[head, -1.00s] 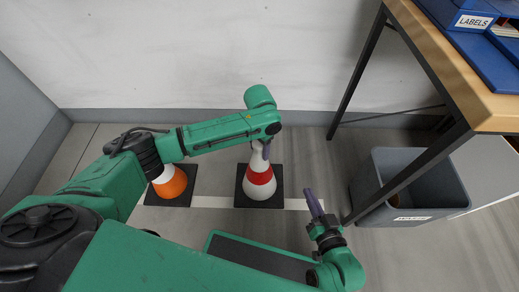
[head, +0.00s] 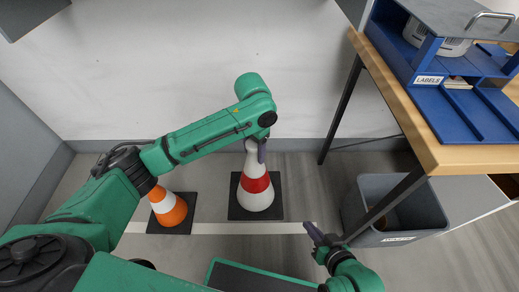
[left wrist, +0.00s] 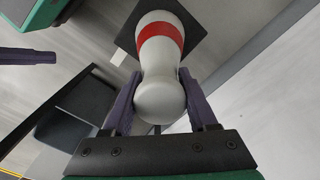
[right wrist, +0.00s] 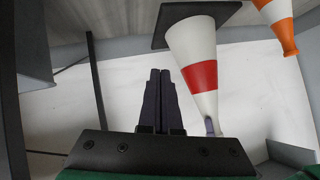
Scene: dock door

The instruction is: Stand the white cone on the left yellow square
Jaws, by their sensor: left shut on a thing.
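The white cone (head: 256,199) has one red band and a black square base (head: 276,208). It is upright by the back wall, on or just above the floor; I cannot tell which. My left gripper (head: 258,146) is shut on its rounded top. In the left wrist view the fingers (left wrist: 160,105) flank the cone's top (left wrist: 158,98). The cone also shows in the right wrist view (right wrist: 188,42). My right gripper (head: 318,238) is empty, to the right of the cone; its fingers are together in the right wrist view (right wrist: 160,90). No yellow square shows.
An orange and white cone (head: 172,212) stands to the left, partly behind my left arm. A pale line (head: 215,228) runs along the floor. At right are a grey bin (head: 372,240) and a wooden-topped table (head: 430,145) with blue trays. The back wall is close behind the cones.

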